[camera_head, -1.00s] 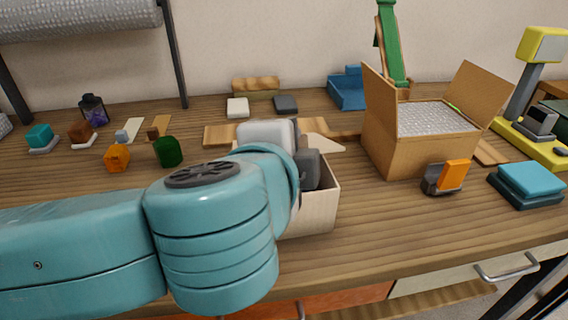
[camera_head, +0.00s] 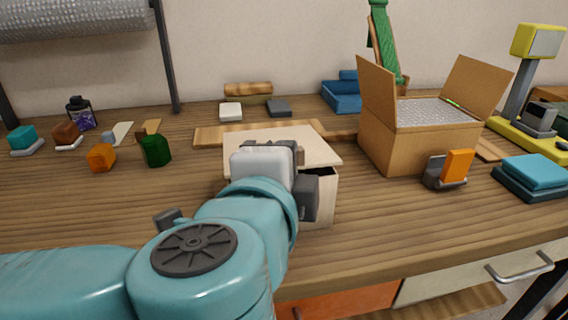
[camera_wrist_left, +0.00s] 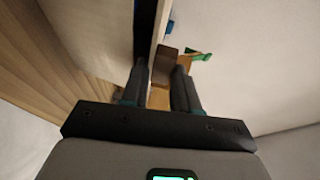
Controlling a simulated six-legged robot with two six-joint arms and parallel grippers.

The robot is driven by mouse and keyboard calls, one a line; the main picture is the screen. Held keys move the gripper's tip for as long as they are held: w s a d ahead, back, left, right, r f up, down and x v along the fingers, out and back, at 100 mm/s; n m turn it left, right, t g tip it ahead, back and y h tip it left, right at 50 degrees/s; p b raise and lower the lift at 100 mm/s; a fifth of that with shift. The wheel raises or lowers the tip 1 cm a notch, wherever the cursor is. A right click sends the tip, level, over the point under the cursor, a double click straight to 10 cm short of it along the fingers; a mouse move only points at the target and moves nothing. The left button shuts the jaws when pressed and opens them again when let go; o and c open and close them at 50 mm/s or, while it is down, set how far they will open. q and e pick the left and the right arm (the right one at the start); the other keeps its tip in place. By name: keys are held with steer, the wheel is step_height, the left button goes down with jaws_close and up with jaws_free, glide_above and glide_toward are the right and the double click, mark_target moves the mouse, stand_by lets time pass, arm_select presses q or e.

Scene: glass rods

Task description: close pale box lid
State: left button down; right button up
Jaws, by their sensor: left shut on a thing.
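The pale box (camera_head: 322,205) stands on the wooden bench, largely hidden behind my left arm. Its pale lid (camera_head: 318,147) is tilted up over the back of the box, and a gap to the dark inside shows at the right. My left gripper (camera_head: 285,155) is at the lid, its fingertips hidden in the head view. In the left wrist view the fingers (camera_wrist_left: 160,88) are close together, with a pale panel edge (camera_wrist_left: 158,28) running in between them, seemingly the lid. My right gripper is not in view.
An open cardboard box (camera_head: 420,143) with bubble wrap stands to the right. An orange-and-dark item (camera_head: 457,166) and a teal block (camera_head: 535,171) are near it. Small coloured pieces, including a green one (camera_head: 155,150), lie at the left. The front right bench is clear.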

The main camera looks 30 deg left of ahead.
arm_select(q)
steer(key=shift+f, duration=0.1)
steer(key=c, duration=1)
jaws_free()
steer(key=shift+o, duration=0.2)
